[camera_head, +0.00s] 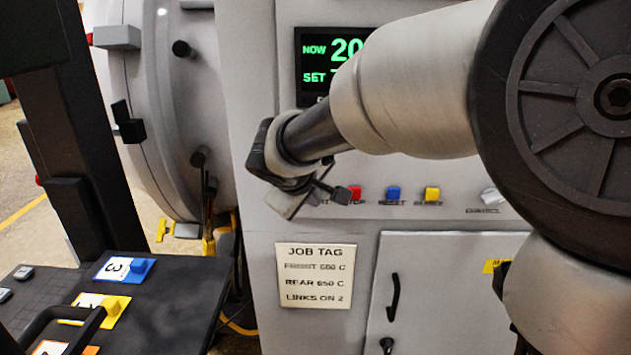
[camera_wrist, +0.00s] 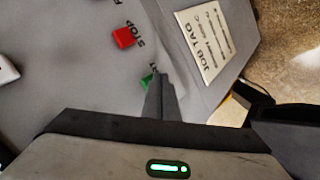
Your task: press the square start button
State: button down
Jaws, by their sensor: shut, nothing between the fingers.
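The start button (camera_wrist: 147,80) is green in the wrist view, and its label is mostly covered. My gripper's shut fingers (camera_wrist: 160,76) hide part of it, with the tips right beside or over it. I cannot tell whether they touch it. In the head view my gripper (camera_head: 338,192) is at the left end of the panel's button row and hides the start button. Only the end of a label shows below it. The red STOP button (camera_head: 355,191) is just to the right; it also shows in the wrist view (camera_wrist: 124,37).
A blue RESET button (camera_head: 393,192), a yellow button (camera_head: 432,193) and a white knob (camera_head: 490,197) continue the row. A JOB TAG plate (camera_head: 315,276) is below. The round furnace door (camera_head: 165,90) is at left, and a dark tray (camera_head: 165,310) with numbered tags is at lower left.

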jog(key=shift+w, duration=0.3)
jog(key=shift+s, duration=0.15)
dwell(0.5)
jog(key=shift+s+b, duration=0.45)
jog(key=shift+s, duration=0.3)
jog(key=s+b, duration=0.1)
jog(key=s, duration=0.4)
jog(key=shift+a, duration=0.1)
dwell(0.4)
